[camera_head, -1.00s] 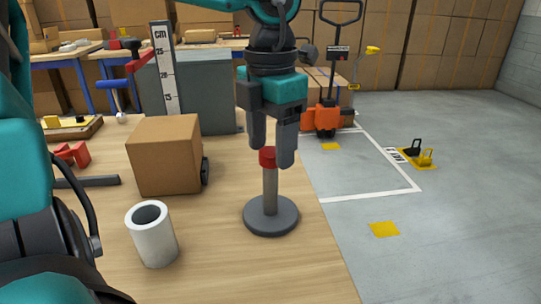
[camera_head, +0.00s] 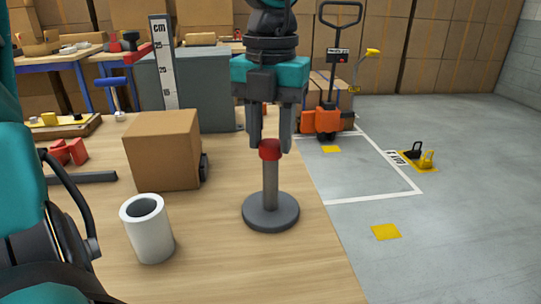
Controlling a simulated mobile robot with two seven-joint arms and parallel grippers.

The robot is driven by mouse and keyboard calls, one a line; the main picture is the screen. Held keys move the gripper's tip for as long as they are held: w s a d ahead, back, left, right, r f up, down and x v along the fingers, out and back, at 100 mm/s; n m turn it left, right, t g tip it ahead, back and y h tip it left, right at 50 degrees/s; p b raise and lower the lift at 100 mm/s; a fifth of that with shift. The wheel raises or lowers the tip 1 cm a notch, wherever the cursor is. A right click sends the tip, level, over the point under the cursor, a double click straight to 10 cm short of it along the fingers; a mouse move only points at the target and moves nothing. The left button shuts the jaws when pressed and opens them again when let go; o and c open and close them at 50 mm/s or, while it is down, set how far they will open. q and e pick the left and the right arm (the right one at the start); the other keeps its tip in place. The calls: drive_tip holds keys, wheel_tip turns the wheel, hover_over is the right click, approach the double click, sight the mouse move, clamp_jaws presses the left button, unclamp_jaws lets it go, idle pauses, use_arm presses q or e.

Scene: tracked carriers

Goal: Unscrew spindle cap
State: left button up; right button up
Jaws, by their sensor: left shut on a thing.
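A spindle (camera_head: 270,187) stands upright on a round dark grey base (camera_head: 270,213) near the right edge of the wooden table. A red cap (camera_head: 270,150) sits at the top of its grey rod. My left gripper (camera_head: 270,147) points straight down over the spindle, with one grey finger at each side of the cap. It is shut on the cap, whose lower part shows below the fingertips. The cap is still at the rod's top; the thread is hidden. My right gripper is not in view.
A white hollow cylinder (camera_head: 147,230) stands at the table's front left. A cardboard box (camera_head: 162,150) stands behind it, with a grey cabinet (camera_head: 205,85) and upright cm scale (camera_head: 163,65) farther back. Open floor and an orange pallet truck (camera_head: 324,121) lie beyond the table's right edge.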

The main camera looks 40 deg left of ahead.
use_arm(q)
drive_tip(key=n, duration=0.3)
drive_tip(key=n, duration=0.8)
drive_tip(key=shift+n, duration=0.9)
drive_tip(key=n, duration=0.9)
drive_tip(key=shift+n, duration=0.4)
